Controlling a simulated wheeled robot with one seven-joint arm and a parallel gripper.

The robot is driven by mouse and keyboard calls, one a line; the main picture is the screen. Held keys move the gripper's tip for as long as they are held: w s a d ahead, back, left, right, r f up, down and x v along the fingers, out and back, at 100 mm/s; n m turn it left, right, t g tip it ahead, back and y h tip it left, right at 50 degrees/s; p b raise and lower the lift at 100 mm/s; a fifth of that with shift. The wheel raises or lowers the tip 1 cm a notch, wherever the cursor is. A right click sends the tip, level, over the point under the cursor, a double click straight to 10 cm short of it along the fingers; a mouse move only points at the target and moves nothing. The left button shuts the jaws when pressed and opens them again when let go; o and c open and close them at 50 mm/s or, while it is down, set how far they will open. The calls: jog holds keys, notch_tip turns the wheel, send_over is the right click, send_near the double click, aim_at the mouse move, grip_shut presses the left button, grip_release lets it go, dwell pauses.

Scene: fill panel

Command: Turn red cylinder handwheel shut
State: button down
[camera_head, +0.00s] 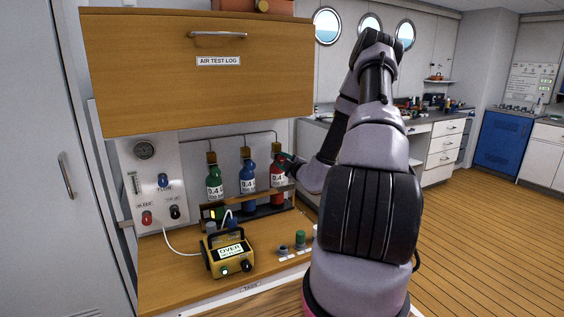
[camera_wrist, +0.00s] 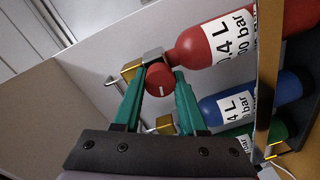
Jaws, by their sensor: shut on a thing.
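The red cylinder (camera_head: 277,179) stands upright at the right end of a row of three bottles, with a brass valve on top. In the wrist view, the red cylinder (camera_wrist: 222,42) lies across the upper right. Its round red handwheel (camera_wrist: 158,80), with a white mark on its face, sits between the green fingers of my gripper (camera_wrist: 160,76). The gripper is shut on the handwheel. In the head view, my gripper (camera_head: 287,160) reaches the valve from the right, and the handwheel is hidden there.
A blue cylinder (camera_head: 247,175) and a green cylinder (camera_head: 214,182) stand left of the red one, behind a wooden rail. A yellow meter (camera_head: 229,252) sits on the bench in front. A wooden cabinet (camera_head: 180,85) hangs above. A gauge panel (camera_head: 155,185) is at left.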

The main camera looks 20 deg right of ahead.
jog(key=m, duration=0.4)
jog(key=shift+d, duration=0.1)
jog(key=m, duration=0.7)
jog(key=shift+d, duration=0.1)
jog(key=shift+m, duration=2)
jog(key=shift+c, duration=2.4)
grip_release()
